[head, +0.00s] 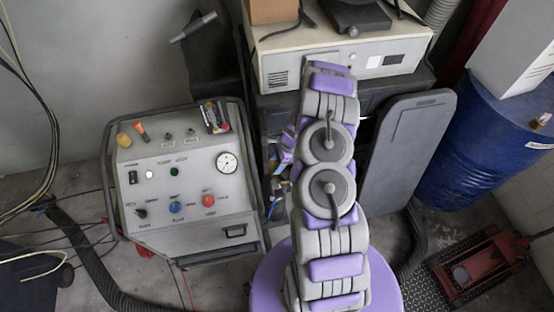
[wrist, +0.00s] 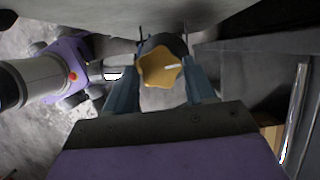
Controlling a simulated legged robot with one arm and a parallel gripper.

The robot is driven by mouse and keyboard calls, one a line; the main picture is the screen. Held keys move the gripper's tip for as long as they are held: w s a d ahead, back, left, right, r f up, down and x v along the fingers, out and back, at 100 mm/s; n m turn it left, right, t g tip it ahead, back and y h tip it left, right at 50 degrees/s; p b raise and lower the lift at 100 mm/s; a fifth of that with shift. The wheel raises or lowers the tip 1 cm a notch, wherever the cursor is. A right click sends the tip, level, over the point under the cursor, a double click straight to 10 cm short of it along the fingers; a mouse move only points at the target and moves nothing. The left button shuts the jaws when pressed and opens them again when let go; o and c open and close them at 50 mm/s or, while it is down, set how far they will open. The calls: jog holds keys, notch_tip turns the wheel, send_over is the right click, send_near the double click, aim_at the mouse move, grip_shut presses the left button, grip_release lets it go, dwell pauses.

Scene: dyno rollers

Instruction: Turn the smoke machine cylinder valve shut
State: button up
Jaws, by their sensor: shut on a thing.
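A yellow star-shaped valve knob (wrist: 157,69) with a pale mark on its face sits in the middle of the wrist view, with a dark round part behind it. My gripper (wrist: 163,73) has one blue-grey finger on each side of the knob and is shut on it. In the head view my own arm covers most of the area around the valve, and I cannot make out the gripper or the knob clearly there. A grey control console (head: 182,180) with a gauge, switches and coloured buttons stands left of my arm; I cannot tell whether it is the smoke machine.
A beige boxy unit (head: 400,62) stands on a dark cabinet behind my arm. A grey panel (head: 407,150) and a blue drum (head: 480,150) are at the right. A red floor jack (head: 480,268) lies at the lower right. A corrugated hose (head: 90,262) runs along the floor at the left.

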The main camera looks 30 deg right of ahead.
jog(key=shift+a+m, duration=0.1)
jog(key=shift+m, duration=0.2)
jog(key=o, duration=1)
jog(key=shift+d+r, duration=0.2)
jog(key=shift+r, duration=0.05)
jog(key=p+v, duration=0.3)
jog(key=v, duration=1.3)
jog(key=shift+s+r, duration=0.2)
jog(key=shift+r, duration=0.15)
